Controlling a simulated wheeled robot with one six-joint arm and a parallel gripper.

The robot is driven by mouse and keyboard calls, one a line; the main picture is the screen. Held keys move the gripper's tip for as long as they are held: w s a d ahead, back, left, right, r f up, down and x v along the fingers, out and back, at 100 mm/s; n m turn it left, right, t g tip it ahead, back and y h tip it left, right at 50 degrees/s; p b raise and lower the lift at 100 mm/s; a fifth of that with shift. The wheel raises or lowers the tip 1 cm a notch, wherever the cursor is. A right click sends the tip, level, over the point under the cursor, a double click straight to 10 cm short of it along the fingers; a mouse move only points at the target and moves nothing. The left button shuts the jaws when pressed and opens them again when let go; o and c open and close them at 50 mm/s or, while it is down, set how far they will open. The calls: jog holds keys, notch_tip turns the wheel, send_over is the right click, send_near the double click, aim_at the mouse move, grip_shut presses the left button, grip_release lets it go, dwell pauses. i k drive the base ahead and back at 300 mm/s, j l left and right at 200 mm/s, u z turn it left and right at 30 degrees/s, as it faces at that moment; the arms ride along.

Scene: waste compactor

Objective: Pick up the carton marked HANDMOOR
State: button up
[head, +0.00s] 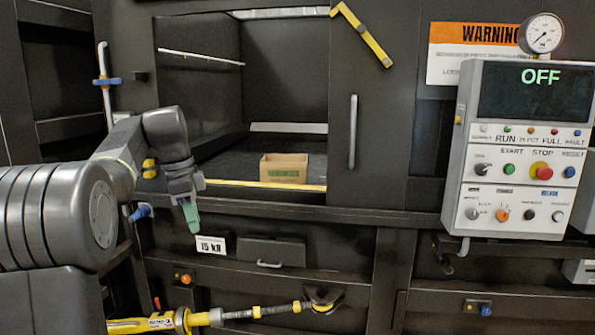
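A small brown open-topped carton (284,169) stands upright inside the compactor chamber, just behind the yellow-edged sill (270,185). It has green print on its front, too small to read, so I cannot confirm the HANDMOOR mark. My gripper (192,218) hangs in front of the machine, left of the carton and lower in the picture, apart from it. Its green tip points down. From this side the fingers overlap, so I cannot tell whether it is open or shut. I see nothing held in it.
The chamber opening is clear around the carton. A door panel with a vertical handle (353,132) borders it on the right. A control box (524,150) reading OFF stands further right. Below are a "15 kg" sign (210,246), a drawer handle (269,264) and a yellow rod (205,318).

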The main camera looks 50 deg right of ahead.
aim_at(276, 169)
jog(key=i+l+z, duration=0.2)
jog(key=i+l, duration=0.5)
jog(key=l, duration=0.2)
jog(key=i+l+z, duration=0.25)
jog(key=i+l, duration=0.55)
jog(key=i+l+z, duration=0.2)
jog(key=i+l, duration=0.45)
jog(key=i, duration=0.2)
